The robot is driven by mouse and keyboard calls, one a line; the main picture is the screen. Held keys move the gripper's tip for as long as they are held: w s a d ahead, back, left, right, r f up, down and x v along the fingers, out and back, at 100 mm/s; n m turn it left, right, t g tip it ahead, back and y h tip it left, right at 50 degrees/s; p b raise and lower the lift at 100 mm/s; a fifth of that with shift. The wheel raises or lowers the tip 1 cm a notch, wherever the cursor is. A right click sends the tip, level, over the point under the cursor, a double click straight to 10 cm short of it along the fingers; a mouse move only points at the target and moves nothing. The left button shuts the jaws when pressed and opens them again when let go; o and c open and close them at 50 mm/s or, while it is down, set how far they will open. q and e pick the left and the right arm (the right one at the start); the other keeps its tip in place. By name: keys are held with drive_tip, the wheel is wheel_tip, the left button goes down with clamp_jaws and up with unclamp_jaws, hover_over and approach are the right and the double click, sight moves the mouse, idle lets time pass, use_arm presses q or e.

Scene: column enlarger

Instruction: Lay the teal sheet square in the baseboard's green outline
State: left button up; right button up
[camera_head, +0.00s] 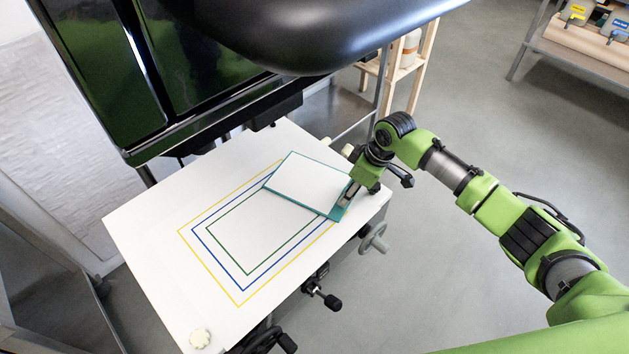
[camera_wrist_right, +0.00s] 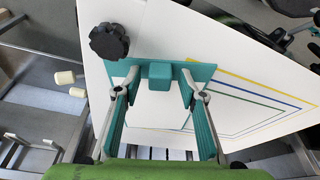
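The teal sheet (camera_head: 308,181) has a white top face with teal edges and a wider teal strip at its right end. It lies over the upper right part of the green outline (camera_head: 223,222), turned relative to it, with its right end outside the outlines. My right gripper (camera_head: 345,197) is at the teal strip. In the right wrist view, its two fingers (camera_wrist_right: 159,74) stand apart on either side of a teal block (camera_wrist_right: 160,75) on the strip (camera_wrist_right: 203,72), with gaps on both sides. The fingers hide part of the sheet. My left gripper is not in view.
The white baseboard (camera_head: 150,215) also bears blue and yellow outlines around the green one. A large black enlarger body (camera_head: 320,35) overhangs its back edge. The board's left part is clear.

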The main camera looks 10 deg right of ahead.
idle(0.4)
drive_tip(key=shift+p, duration=0.4)
clamp_jaws()
drive_tip(key=shift+r, duration=0.1)
drive_tip(key=shift+r+p, duration=0.55)
drive_tip(key=shift+p, duration=0.25)
